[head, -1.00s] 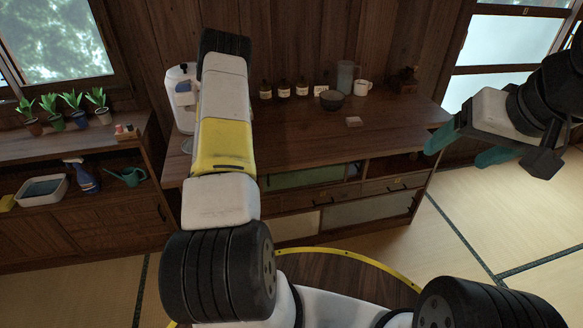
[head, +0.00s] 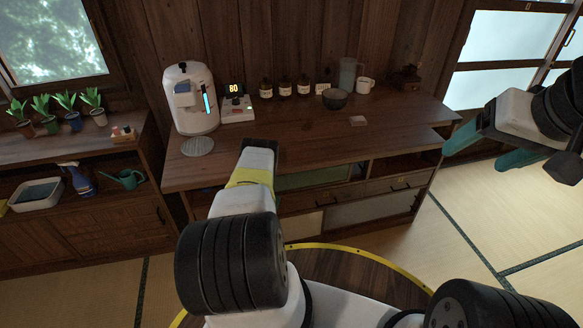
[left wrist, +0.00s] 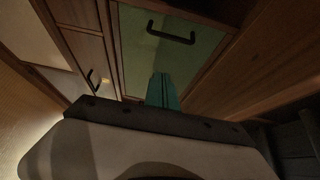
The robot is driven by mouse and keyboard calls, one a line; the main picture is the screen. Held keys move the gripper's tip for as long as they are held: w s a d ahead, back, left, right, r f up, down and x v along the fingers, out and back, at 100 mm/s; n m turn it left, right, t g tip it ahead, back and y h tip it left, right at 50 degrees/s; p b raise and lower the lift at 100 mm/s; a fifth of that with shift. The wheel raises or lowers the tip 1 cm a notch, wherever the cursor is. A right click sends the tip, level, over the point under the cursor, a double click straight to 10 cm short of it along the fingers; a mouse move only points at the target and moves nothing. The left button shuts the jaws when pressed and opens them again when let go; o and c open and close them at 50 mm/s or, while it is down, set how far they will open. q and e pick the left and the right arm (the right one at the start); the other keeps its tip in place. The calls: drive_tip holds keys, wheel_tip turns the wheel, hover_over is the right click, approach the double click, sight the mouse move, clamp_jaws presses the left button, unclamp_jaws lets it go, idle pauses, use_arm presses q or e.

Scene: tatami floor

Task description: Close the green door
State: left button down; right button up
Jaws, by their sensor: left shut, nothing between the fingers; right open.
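The green door (head: 312,177) is a flat panel in the upper front of the wooden cabinet, partly hidden by my left arm in the head view. In the left wrist view the green door (left wrist: 172,50) fills the upper middle and has a black bar handle (left wrist: 171,33). My left gripper (left wrist: 163,78) shows teal fingers shut and empty, in front of the panel below the handle; I cannot tell whether they touch it. In the head view it is hidden behind my left arm. My right gripper (head: 482,152) is open and empty, right of the cabinet.
An open dark compartment (head: 397,164) lies right of the green door, above a drawer (head: 385,188) and a pale panel (head: 370,208). The countertop (head: 300,140) holds a white machine (head: 190,97), bottles, a bowl (head: 335,99) and a mug (head: 365,85). Tatami floor at right is clear.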

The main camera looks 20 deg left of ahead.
use_arm(q)
drive_tip(key=w, duration=1)
drive_tip(key=shift+s+a+r, duration=0.1)
drive_tip(key=shift+s+a, duration=0.15)
drive_tip(key=shift+a, duration=0.45)
drive_tip(key=shift+s+a+f, duration=0.1)
drive_tip(key=shift+s+a, duration=0.2)
drive_tip(key=shift+a, duration=0.45)
drive_tip(key=shift+s+a+r, duration=0.1)
drive_tip(key=shift+s+a, duration=0.15)
drive_tip(key=shift+a, duration=0.45)
